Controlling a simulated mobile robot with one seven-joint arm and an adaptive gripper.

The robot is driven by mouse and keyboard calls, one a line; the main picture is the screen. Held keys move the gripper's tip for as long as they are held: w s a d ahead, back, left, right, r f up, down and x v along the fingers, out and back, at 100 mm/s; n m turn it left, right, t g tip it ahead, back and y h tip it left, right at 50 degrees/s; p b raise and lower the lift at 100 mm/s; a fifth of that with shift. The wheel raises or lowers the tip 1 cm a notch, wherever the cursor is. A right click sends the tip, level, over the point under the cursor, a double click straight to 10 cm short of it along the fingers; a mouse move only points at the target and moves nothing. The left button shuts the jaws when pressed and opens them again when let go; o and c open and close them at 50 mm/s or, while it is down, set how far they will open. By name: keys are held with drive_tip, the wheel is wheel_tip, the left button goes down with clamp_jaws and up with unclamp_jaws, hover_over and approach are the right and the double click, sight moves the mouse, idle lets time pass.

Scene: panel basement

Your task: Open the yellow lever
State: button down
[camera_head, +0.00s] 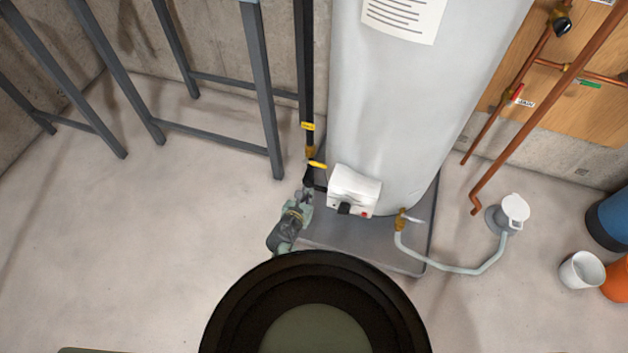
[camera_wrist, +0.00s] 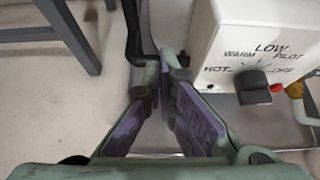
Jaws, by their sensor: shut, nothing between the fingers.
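The yellow lever (camera_head: 317,165) is a small handle on the black gas pipe (camera_head: 305,60), left of the water heater's white control box. It sits just below a brass fitting and a yellow tag, and lies roughly crosswise to the pipe. My gripper (camera_head: 304,194) is just below the lever, close to the lower end of the pipe; whether it touches the pipe I cannot tell. In the wrist view my gripper (camera_wrist: 163,84) has its fingertips together with nothing between them. The black pipe (camera_wrist: 138,40) shows just beyond the fingertips. The yellow lever cannot be made out there.
The grey water heater (camera_head: 400,110) stands on a tray right of the pipe. Its control box (camera_head: 354,188) projects close to my gripper. A drain valve (camera_head: 403,220) with a hose is further right. A grey metal frame (camera_head: 265,90) stands left. Floor at left is clear.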

sight(316, 164)
drive_tip(key=w+d, duration=0.1)
drive_tip(key=w, duration=0.2)
drive_tip(key=w+d+f, duration=0.1)
drive_tip(key=w, duration=0.4)
drive_tip(key=shift+w+d+f, duration=0.15)
drive_tip(key=shift+w+d, duration=0.2)
drive_tip(key=shift+d, duration=0.05)
drive_tip(key=shift+r, duration=0.2)
drive_tip(key=shift+r, duration=0.1)
